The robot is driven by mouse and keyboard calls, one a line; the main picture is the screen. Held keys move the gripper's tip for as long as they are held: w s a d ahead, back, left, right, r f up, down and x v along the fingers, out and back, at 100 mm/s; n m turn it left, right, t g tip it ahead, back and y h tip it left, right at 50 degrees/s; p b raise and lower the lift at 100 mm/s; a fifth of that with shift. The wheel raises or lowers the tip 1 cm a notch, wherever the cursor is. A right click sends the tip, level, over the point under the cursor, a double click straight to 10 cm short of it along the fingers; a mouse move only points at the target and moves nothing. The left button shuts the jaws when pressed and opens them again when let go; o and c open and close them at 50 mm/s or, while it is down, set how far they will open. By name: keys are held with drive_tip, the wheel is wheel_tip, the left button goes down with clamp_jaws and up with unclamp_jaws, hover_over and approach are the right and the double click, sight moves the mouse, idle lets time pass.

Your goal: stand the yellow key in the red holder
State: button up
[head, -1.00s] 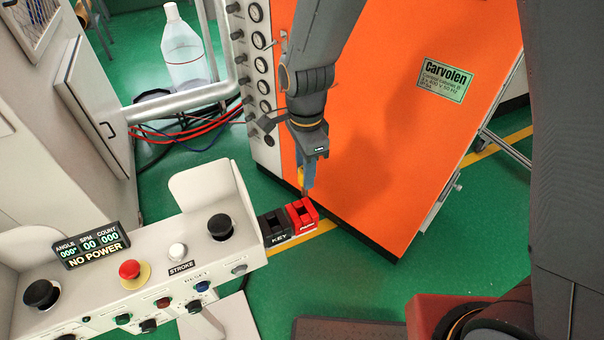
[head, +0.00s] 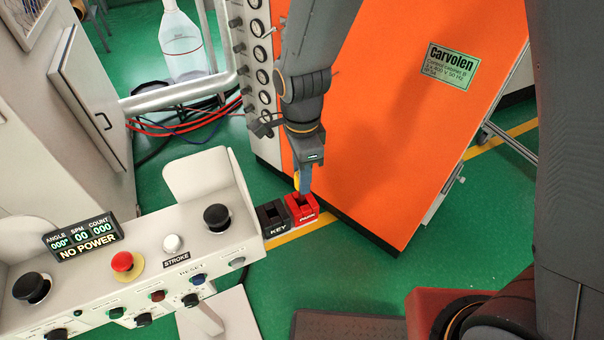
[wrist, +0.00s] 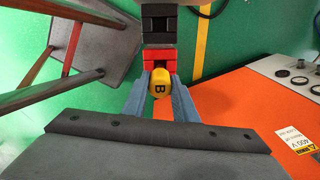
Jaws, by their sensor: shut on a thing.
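The yellow key (wrist: 158,82), marked with a B, is between the two fingers of my gripper (wrist: 160,88) in the wrist view. In the head view only a sliver of the yellow key (head: 297,181) shows beside my gripper (head: 304,186), which points down. My gripper is shut on the key. The red holder (head: 303,214) is directly under the fingertips, and in the wrist view the red holder (wrist: 158,58) is just beyond the key. The key's lower end is hidden, so I cannot tell how far it is in the holder.
A black holder labelled KEY (head: 274,219) stands left of the red one, beside the press control console (head: 150,255). The orange cabinet (head: 400,130) rises close behind and right of my gripper.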

drive_tip(key=shift+f+b, duration=1.25)
drive_tip(key=shift+f, duration=0.7)
drive_tip(key=o, duration=1.1)
drive_tip(key=shift+o, duration=0.2)
drive_tip(key=shift+r, duration=0.1)
drive_tip(key=shift+r+b, duration=0.55)
drive_tip(key=shift+r, duration=3.3)
